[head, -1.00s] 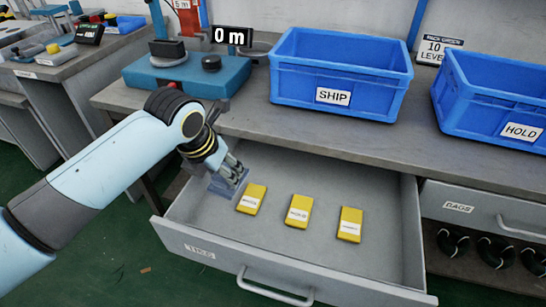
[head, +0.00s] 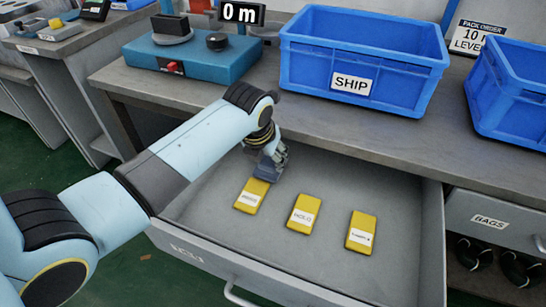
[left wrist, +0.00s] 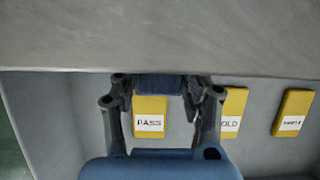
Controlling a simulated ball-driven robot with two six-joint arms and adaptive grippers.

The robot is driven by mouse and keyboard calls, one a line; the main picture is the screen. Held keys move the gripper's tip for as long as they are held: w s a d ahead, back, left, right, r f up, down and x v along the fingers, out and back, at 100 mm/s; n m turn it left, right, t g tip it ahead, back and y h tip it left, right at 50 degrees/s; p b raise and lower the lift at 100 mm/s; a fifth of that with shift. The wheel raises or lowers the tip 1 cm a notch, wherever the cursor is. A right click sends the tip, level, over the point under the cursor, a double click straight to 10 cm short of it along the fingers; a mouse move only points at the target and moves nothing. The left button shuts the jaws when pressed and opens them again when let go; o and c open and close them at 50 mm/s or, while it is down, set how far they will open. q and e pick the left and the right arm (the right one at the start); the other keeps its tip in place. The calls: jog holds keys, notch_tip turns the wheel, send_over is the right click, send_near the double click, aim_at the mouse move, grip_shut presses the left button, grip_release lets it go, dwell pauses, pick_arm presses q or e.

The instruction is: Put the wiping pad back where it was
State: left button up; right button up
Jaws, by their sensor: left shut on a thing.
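My left gripper (head: 270,163) is shut on a small dark blue block, which looks like the wiping pad (left wrist: 160,85); it shows between the fingers in the left wrist view. In the head view the gripper is over the back left part of the open drawer (head: 330,172), just behind the left yellow block (head: 252,195). My right gripper is not in view.
Two more yellow blocks, one labelled HOLD (head: 302,215) and one at right (head: 361,232), lie in the drawer. The worktop edge (left wrist: 160,50) overhangs its back. A blue SHIP crate (head: 350,85) stands above.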

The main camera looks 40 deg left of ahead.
pick_arm(q)
jog(key=shift+w+a+f+b, duration=0.25)
jog(key=shift+w+f+b, duration=0.2)
jog(key=shift+w+f, duration=0.6)
jog(key=shift+w, duration=0.25)
jog(key=shift+f, duration=0.1)
jog(key=o, duration=1)
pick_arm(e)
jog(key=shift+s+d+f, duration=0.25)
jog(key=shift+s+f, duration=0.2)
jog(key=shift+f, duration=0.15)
